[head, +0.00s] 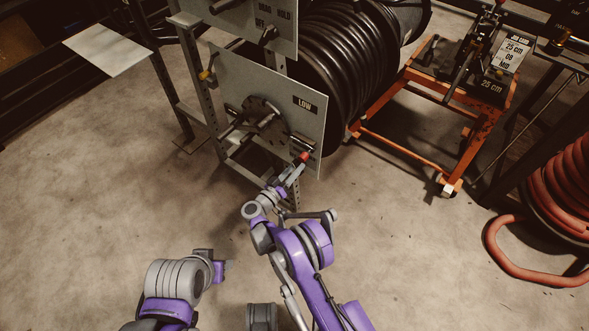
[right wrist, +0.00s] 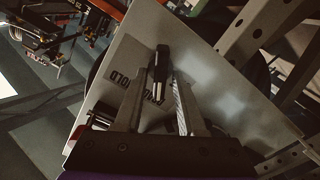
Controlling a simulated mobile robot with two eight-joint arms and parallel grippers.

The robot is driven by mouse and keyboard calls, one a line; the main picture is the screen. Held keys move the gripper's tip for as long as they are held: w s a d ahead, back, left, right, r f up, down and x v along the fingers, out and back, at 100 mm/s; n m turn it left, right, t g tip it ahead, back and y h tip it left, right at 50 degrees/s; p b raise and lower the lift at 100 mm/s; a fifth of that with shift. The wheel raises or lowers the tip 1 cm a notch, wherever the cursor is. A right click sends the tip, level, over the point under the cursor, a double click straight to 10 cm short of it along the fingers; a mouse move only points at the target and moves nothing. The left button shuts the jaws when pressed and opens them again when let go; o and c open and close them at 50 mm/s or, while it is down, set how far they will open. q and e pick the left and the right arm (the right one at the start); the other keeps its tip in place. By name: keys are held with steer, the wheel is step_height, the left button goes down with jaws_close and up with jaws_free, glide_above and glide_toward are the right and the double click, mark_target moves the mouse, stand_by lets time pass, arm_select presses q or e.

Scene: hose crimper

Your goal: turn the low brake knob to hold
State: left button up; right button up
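The low panel (head: 297,88) is a pale plate marked LOW on the lower reel frame. In the right wrist view a pale panel (right wrist: 215,90) carries upside-down lettering, including HOLD (right wrist: 122,77). A narrow black knob (right wrist: 161,65) stands on it, with a light mark near its lower end. My right gripper (right wrist: 161,82) is open, its fingers either side of the knob with gaps showing. In the head view my right gripper (head: 297,169) is at the low panel's lower right edge, and the knob is hidden. My left gripper (head: 226,266) is low over the floor, its fingers unclear.
An upper panel (head: 235,18) marked DRAG, HOLD and OFF has its own knob (head: 268,33). A black hose reel (head: 345,50) stands behind the panels. An orange cart (head: 385,100) is to the right, with red hose (head: 565,190) beyond.

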jaws_close()
steer(key=shift+s+d+m+b, duration=0.1)
steer(key=shift+m+b, duration=1.25)
steer(key=shift+m, duration=1.6)
steer(key=shift+s+d+m+b, duration=0.1)
steer(key=shift+m+b, duration=1.25)
steer(key=shift+m, duration=1.6)
steer(key=shift+o, duration=2.1)
jaws_free()
